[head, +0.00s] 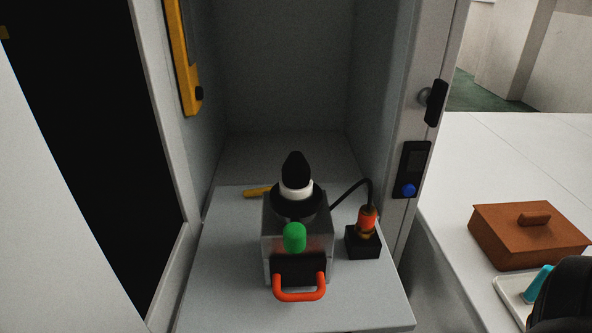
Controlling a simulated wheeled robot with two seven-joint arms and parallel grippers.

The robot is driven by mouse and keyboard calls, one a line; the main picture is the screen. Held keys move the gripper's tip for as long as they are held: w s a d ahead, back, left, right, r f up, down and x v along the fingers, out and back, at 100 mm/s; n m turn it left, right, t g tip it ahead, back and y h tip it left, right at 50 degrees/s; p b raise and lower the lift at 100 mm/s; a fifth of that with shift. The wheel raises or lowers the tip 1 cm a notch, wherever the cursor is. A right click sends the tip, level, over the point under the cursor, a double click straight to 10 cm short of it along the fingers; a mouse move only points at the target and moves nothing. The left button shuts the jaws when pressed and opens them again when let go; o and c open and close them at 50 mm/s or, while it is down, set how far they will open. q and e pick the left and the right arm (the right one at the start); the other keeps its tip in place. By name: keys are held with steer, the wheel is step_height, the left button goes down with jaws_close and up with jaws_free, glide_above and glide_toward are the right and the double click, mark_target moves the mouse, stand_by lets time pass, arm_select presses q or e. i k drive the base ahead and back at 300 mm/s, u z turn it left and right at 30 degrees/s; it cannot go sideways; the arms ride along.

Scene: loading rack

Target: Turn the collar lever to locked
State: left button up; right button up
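A grey box-shaped unit (316,228) stands on the pale shelf in the open bay. On top it has a black flange, a white collar ring (296,190) and a black pointed cap (294,168). A yellow lever (257,192) points left from behind the flange; its inner end is hidden, so I cannot see how it joins the collar. A green dome (294,237) and an orange-red handle (299,294) are on the unit's front. A dark rounded part at the bottom right edge appears to be my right gripper (568,297), cut off, its fingers unclear. My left gripper is out of view.
A black cable runs from the unit to an orange plug (367,219) in a black socket block (362,242). A brown lidded box (530,235) and a white tray (506,291) with a teal item (538,283) are on the right-hand counter.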

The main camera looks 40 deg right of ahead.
mark_target(294, 232)
steer(key=z, duration=0.75)
steer(key=k, duration=0.3)
